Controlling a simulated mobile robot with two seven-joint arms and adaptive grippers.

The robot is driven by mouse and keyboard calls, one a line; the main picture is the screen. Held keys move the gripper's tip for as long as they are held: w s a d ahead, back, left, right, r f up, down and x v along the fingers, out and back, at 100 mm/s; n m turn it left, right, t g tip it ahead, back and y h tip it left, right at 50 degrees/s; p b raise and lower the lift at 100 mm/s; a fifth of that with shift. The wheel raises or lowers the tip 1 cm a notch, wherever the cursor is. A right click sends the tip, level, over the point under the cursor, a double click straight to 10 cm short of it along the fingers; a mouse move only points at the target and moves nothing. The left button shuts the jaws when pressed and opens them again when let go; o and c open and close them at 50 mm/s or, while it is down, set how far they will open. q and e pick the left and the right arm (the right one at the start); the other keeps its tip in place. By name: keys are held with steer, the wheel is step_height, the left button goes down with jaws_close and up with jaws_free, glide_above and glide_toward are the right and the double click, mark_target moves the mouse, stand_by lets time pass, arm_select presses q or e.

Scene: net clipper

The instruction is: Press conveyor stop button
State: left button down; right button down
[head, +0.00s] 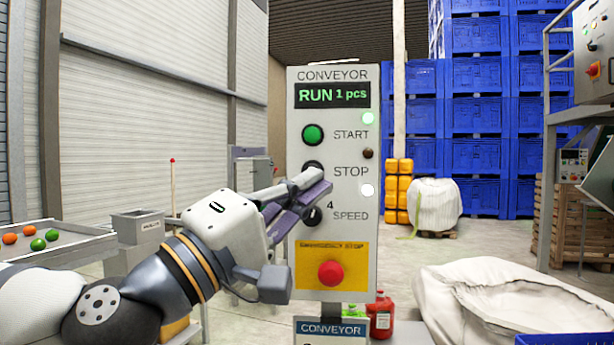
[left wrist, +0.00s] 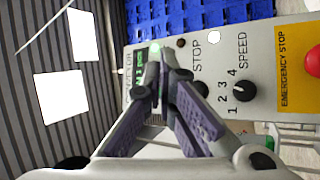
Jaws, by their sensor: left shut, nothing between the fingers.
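The grey conveyor panel (head: 347,235) stands upright in front of me, its display (head: 332,95) reading "RUN 1 pcs". The dark STOP button (head: 312,165) is at its left, below the green START button (head: 312,134), and is partly hidden by my fingers. My left gripper (head: 321,180) is shut and empty, its tips in front of the panel just below the STOP button in the head view. In the left wrist view, the closed fingertips (left wrist: 172,74) overlap the panel beside the STOP label (left wrist: 198,68). I cannot tell whether they touch the button. My right gripper is out of view.
The SPEED knob (head: 312,216) sits close below the fingers, with the red emergency stop (head: 330,273) on yellow lower down. A tray (head: 75,245) of orange and green balls is at left. A white sack (head: 490,295) lies at right. Blue crates (head: 480,110) stand behind.

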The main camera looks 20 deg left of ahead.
arm_select(q)
steer(key=shift+r, duration=0.15)
